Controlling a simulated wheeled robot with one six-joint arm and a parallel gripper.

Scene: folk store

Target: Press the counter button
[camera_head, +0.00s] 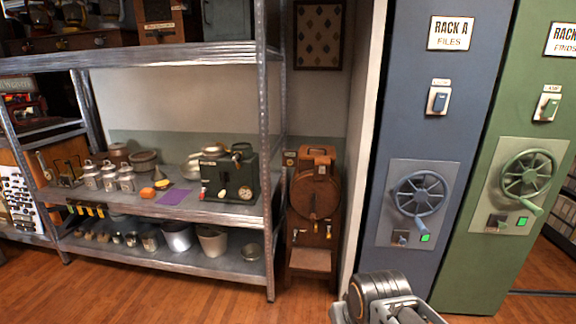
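I cannot make out for certain which part is the counter button. A black machine (229,176) with a round dial and small red and white parts on its front stands on the middle shelf. The blue Rack A panel has a small lit green square (425,238) below its handwheel, and the green panel has another green square (522,221). My gripper (388,308) shows only in part at the bottom edge, in front of the blue panel and apart from everything. Its fingertips cannot be made out.
A brown wooden device (317,192) with a round front stands between the shelf and the blue rack (435,130). The wooden floor (180,298) in front is clear.

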